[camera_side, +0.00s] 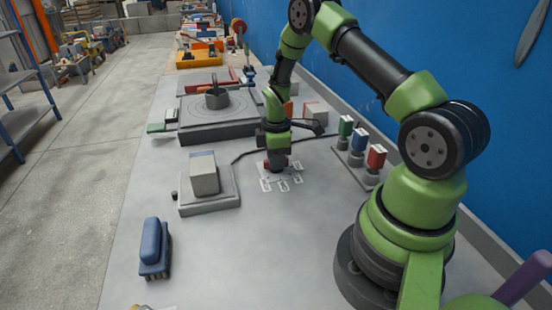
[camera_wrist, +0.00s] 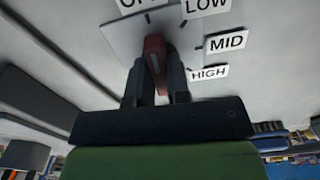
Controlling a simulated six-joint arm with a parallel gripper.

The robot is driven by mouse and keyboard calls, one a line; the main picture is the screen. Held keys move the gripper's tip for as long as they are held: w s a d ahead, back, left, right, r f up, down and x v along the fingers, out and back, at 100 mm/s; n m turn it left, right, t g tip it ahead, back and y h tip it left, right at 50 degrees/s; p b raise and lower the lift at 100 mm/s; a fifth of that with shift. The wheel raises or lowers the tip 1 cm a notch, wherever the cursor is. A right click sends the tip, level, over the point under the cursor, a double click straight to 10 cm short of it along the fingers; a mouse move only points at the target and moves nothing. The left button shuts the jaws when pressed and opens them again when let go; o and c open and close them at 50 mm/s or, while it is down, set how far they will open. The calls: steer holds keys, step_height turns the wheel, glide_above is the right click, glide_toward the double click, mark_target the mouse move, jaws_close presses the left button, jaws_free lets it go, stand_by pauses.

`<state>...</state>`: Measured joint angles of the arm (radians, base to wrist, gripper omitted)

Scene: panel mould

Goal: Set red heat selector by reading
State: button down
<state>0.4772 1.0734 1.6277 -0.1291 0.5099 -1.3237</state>
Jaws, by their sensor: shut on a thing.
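The red heat selector (camera_wrist: 153,46) sits on a pale plate with labels around it. In the wrist view I read LOW (camera_wrist: 206,6), MID (camera_wrist: 226,41) and HIGH (camera_wrist: 209,72), and part of a label starting with O at the top edge. My gripper (camera_wrist: 155,70) is shut on the selector, one finger on each side. I cannot tell which label the selector points to. In the side view my gripper (camera_side: 277,160) is low over the white label plate (camera_side: 281,180), and it mostly hides the selector.
A grey block on a base (camera_side: 204,174) stands to the left. A dark hotplate-like unit (camera_side: 215,118) with a pot is behind. A blue brush-like thing (camera_side: 152,249) lies front left. The front table is mostly clear.

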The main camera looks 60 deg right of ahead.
steer(key=m, duration=0.7)
steer(key=shift+m, duration=0.3)
steer(key=m, duration=1.2)
steer(key=shift+m, duration=0.3)
steer(key=m, duration=0.5)
steer(key=shift+m, duration=0.4)
steer(key=c, duration=1.1)
jaws_free()
